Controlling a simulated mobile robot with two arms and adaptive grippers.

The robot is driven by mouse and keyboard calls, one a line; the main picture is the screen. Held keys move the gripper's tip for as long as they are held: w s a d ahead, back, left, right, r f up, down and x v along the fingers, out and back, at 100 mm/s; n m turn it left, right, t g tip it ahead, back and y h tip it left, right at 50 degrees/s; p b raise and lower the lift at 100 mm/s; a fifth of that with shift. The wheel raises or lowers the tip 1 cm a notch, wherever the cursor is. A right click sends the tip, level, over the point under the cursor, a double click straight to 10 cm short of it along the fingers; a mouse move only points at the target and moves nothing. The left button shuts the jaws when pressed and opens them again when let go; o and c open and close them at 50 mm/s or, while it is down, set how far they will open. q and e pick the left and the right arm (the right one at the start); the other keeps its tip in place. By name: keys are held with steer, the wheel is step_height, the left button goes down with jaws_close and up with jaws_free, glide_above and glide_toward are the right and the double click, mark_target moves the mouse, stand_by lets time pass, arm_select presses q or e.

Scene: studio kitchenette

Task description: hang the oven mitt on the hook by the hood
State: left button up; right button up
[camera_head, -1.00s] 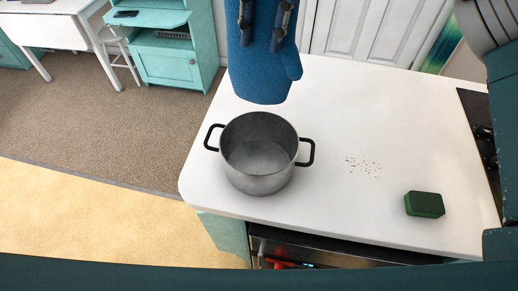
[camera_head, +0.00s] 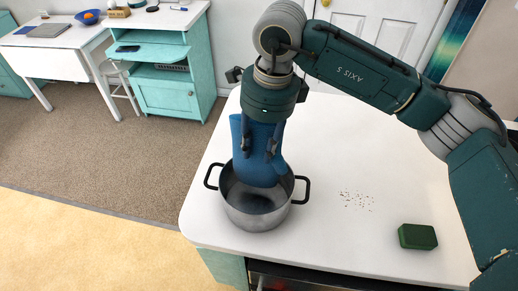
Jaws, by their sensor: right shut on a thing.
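The blue oven mitt (camera_head: 260,172) hangs below my right gripper (camera_head: 260,150), whose fingers are shut on its upper part. The mitt's lower end shows in front of the open mouth of the grey metal pot (camera_head: 256,214). I cannot tell whether it is inside the pot or above it. My right arm comes in from the right and reaches over the counter. My left gripper is not in view. The hook and the hood are not in view either.
The pot stands near the left end of the white counter (camera_head: 330,232). Crumbs (camera_head: 357,200) and a green sponge (camera_head: 417,236) lie to its right. The counter between them is clear. A teal cabinet (camera_head: 170,90) and a white table (camera_head: 50,48) stand at the back left.

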steer(key=shift+f, duration=1.25)
steer(key=shift+f+b, duration=0.2)
steer(key=shift+b, duration=0.1)
steer(key=o, duration=1.2)
steer(key=shift+c, duration=0.2)
steer(key=shift+r, duration=0.1)
